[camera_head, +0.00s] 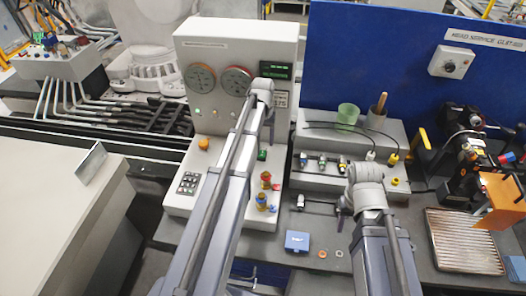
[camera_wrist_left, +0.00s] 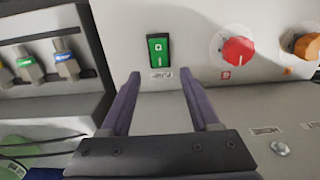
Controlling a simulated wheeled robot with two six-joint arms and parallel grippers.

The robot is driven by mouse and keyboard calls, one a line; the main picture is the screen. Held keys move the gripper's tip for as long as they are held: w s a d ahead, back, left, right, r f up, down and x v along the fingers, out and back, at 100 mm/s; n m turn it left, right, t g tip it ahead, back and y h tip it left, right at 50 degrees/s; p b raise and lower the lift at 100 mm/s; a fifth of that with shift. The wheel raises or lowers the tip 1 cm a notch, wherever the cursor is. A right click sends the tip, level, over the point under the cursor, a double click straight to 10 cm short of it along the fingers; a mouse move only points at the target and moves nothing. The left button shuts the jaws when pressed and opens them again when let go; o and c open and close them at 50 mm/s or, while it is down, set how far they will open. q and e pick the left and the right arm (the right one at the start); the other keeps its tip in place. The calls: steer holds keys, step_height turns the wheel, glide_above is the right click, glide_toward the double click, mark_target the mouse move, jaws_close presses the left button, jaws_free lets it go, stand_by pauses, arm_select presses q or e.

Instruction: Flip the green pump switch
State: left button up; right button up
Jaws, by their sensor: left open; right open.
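The green pump switch (camera_wrist_left: 158,50) is a green rocker in a black frame on the pale panel, with a small label below it in the left wrist view. In the head view the green switch (camera_head: 262,155) sits on the sloping console, right of my left forearm. My left gripper (camera_wrist_left: 160,76) is open and empty; in the left wrist view its two purple fingers point toward the switch, with its lower edge between the tips. I cannot tell whether they touch the panel. My right gripper (camera_head: 345,208) is open over the bench, away from the switch.
A red knob (camera_wrist_left: 238,50) and an orange knob (camera_wrist_left: 306,46) are beside the switch in the wrist view. Hose connectors (camera_wrist_left: 66,62) lie on its other side. A keypad (camera_head: 188,183), a blue box (camera_head: 297,241) and a ribbed tray (camera_head: 464,242) are nearby.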

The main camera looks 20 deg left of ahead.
mark_target(263, 151)
arm_select(q)
step_height(263, 151, down, 5)
steer(key=b, duration=0.3)
steer(key=shift+r, duration=0.15)
steer(key=shift+r, duration=0.1)
jaws_close()
